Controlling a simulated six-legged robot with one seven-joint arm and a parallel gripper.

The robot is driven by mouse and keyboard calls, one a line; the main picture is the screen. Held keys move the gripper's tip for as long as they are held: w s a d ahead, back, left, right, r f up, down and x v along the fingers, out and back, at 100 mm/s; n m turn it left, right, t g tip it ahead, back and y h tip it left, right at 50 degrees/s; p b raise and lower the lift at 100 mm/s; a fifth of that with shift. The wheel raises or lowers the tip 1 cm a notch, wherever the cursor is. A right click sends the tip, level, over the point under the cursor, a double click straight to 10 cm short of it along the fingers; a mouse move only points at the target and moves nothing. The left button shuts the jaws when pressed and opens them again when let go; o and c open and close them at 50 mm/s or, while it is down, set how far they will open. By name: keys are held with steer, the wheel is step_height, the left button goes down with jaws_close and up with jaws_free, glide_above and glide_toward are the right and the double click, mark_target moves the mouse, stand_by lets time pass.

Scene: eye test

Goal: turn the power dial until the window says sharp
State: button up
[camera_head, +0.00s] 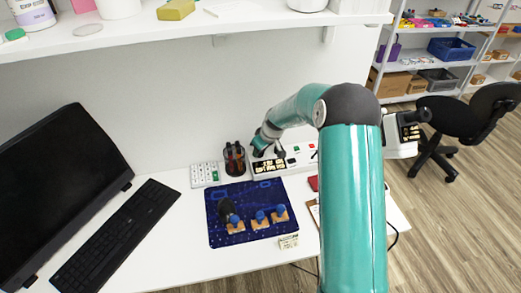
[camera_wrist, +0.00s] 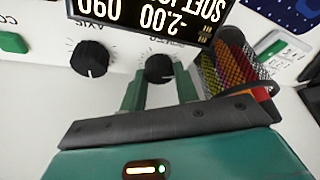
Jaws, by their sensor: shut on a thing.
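The power dial (camera_wrist: 160,68) is a black ribbed knob on a white panel, seen upside down in the wrist view. My gripper (camera_wrist: 160,77) has its two green fingers closed on either side of this dial. The window (camera_wrist: 150,15) is black with pale text and reads "SOFT", "-2.00" and "090"; its edge is cut off by the frame. A second black dial (camera_wrist: 90,57), labelled AXIS, sits to the left. In the head view my gripper (camera_head: 267,150) is at the white device (camera_head: 262,174), and its fingertips and the dial are too small to make out.
A dark holder (camera_head: 235,160) stands just left of the device; a patterned mesh cup (camera_wrist: 232,68) is close to my right finger in the wrist view. A blue mat (camera_head: 225,205) with wooden pieces lies in front. A keyboard (camera_head: 115,235) and monitor (camera_head: 65,190) are at left.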

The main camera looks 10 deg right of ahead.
steer(key=o, duration=1)
steer(key=shift+c, duration=0.2)
steer(key=v, duration=1.3)
steer(key=shift+r, duration=0.4)
steer(key=shift+s+d, duration=0.1)
